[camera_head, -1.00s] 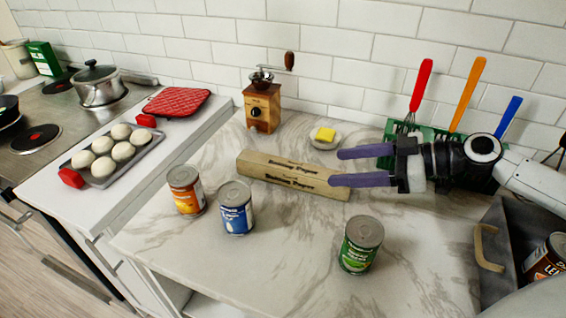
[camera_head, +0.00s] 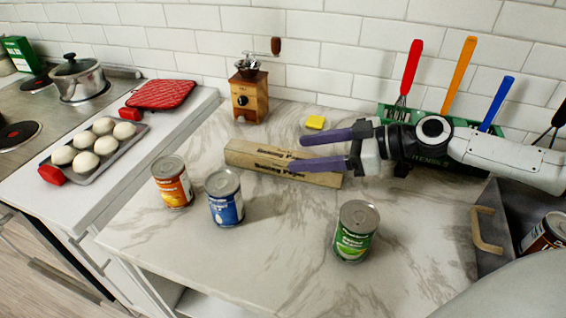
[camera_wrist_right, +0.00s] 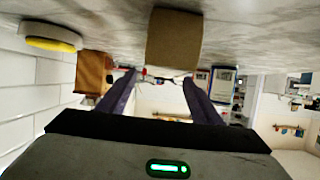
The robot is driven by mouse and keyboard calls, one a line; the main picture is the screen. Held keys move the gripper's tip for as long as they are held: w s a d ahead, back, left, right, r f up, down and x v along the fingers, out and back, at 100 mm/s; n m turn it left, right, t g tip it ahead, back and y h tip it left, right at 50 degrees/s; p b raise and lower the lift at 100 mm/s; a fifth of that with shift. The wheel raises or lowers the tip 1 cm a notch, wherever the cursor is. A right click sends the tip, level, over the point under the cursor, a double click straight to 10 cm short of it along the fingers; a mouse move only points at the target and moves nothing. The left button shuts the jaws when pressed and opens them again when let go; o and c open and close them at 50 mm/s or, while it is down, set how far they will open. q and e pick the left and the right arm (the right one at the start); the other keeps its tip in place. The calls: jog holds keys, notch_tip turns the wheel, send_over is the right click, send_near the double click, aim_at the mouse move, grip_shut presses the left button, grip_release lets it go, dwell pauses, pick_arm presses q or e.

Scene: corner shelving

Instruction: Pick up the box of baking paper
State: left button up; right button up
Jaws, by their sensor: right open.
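The box of baking paper (camera_head: 247,154) is a long tan box lying on the marble counter. My right gripper (camera_head: 297,152) reaches in from the right with its purple fingers open, one on the far side and one over the near part of the box's right half. I cannot tell from the head view whether they touch it. In the right wrist view, which looks upside down, the box's brown end (camera_wrist_right: 174,40) shows above the gap between the open fingers (camera_wrist_right: 160,82), with nothing between them. My left gripper is not in view.
Three cans, orange (camera_head: 171,184), blue (camera_head: 225,198) and green (camera_head: 355,232), stand in front of the box. A wooden coffee grinder (camera_head: 249,97) stands behind it. Yellow butter (camera_head: 315,122) lies near the gripper. A green utensil rack (camera_head: 395,113) is behind my arm.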

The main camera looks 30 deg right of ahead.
aim_at(282, 154)
jog(key=shift+w+a, duration=0.45)
jog(key=shift+a, duration=0.05)
jog(key=shift+p+x, duration=0.6)
jog(key=shift+x, duration=0.15)
jog(key=shift+w+a+f, duration=0.4)
jog(key=shift+a, duration=0.05)
jog(key=shift+c, duration=0.7)
jog(key=c, duration=1.2)
jog(key=shift+r, duration=0.15)
